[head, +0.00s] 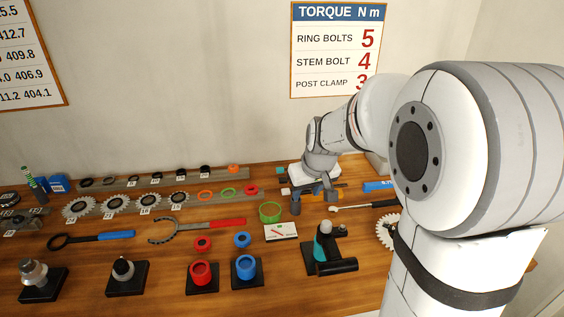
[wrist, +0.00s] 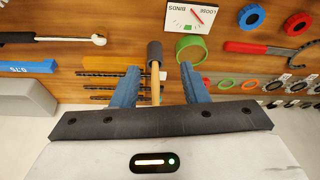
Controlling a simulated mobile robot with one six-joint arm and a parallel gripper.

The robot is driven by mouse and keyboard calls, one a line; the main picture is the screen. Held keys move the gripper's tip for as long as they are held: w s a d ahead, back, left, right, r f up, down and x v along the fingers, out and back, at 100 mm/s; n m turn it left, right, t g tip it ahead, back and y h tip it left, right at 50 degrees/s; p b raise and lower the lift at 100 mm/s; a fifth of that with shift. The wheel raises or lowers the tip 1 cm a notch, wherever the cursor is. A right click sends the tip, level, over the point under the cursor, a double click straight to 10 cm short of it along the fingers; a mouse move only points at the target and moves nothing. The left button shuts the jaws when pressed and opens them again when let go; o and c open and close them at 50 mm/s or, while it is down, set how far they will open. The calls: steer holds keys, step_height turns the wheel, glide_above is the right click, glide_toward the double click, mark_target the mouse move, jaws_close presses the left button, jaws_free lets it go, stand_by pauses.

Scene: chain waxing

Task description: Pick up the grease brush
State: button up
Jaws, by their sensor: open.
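My gripper (wrist: 160,71) is open, with one blue finger on each side of the handle. Gaps show between the handle and both fingers.
A green ring (wrist: 191,47) lies close by the right finger, with a white card (wrist: 190,17) beyond it. A ratchet wrench (wrist: 55,39) and a blue block (wrist: 28,67) are to the left. Sprockets (head: 115,203) and tools crowd the bench.

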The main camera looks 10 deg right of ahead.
steer(key=shift+n, duration=0.3)
steer(key=shift+w+d+f+p, duration=0.1)
steer(key=shift+w+f+p, duration=0.4)
steer(key=shift+w, duration=0.95)
steer(key=shift+w+f+p, duration=0.25)
steer(key=shift+w+f, duration=0.5)
steer(key=shift+w, duration=0.75)
steer(key=shift+w+d+f+p, duration=0.1)
steer(key=shift+w+f+p, duration=0.4)
steer(key=shift+w, duration=0.95)
steer(key=x, duration=0.2)
steer(key=p+x, duration=0.1)
steer(key=x, duration=0.2)
steer(key=shift+s+a, duration=0.1)
steer(key=shift+a, duration=0.15)
steer(key=shift+c, duration=0.6)
jaws_close()
